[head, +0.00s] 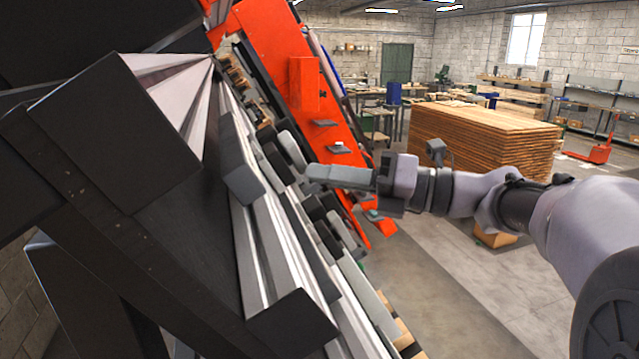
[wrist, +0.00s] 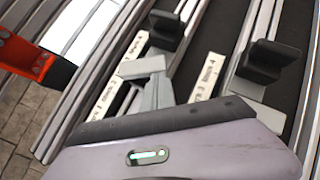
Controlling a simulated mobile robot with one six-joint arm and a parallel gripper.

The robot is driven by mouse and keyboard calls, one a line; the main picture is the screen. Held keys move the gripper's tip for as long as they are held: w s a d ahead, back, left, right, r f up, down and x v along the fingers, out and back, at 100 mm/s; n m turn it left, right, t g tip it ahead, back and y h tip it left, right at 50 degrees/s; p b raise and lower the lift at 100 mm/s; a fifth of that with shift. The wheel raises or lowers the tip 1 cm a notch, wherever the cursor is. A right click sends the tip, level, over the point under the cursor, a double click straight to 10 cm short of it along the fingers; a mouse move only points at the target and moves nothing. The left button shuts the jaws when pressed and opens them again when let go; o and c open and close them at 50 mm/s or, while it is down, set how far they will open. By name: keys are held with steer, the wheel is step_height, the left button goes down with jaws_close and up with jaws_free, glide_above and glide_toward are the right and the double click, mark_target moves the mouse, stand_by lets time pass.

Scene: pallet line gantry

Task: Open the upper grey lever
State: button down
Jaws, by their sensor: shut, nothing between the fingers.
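In the head view my gripper (head: 310,172) reaches in from the right, with its pale fingers together and empty. Its tips are close to the upper grey lever (head: 291,151), a rounded light grey block on the slanted rail assembly. I cannot tell whether they touch. Black levers (head: 314,207) sit beside and below it. In the wrist view my gripper's body fills the bottom. A light grey piece (wrist: 141,67) stands just above it, between white labels; I cannot tell if it is a lever or my fingers. Two black levers (wrist: 273,60) stand beyond it.
Dark beams and a black block (head: 120,130) crowd the left of the head view. An orange frame (head: 265,40) runs behind the rails. A stack of planks (head: 485,140) stands at the back right. The floor to the right of the rails is mostly open.

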mark_target(281, 150)
steer(key=n+g+y, duration=0.1)
steer(key=w+n+g+y, duration=0.1)
steer(key=n, duration=0.1)
steer(key=shift+w+a+f+b, duration=0.1)
steer(key=shift+w+f+b, duration=0.05)
steer(key=shift+f+b, duration=0.2)
steer(key=shift+w+a+r+n+g+y+p, duration=0.15)
steer(key=shift+w+n+g+p, duration=0.2)
steer(key=shift+n, duration=0.2)
steer(key=shift+w+a+r+n+g+y+p, duration=0.15)
steer(key=shift+w+n+g+p, duration=0.1)
steer(key=shift+n+p, duration=0.25)
steer(key=shift+w+f+p, duration=0.15)
steer(key=shift+w+p, duration=0.1)
steer(key=shift+p, duration=0.1)
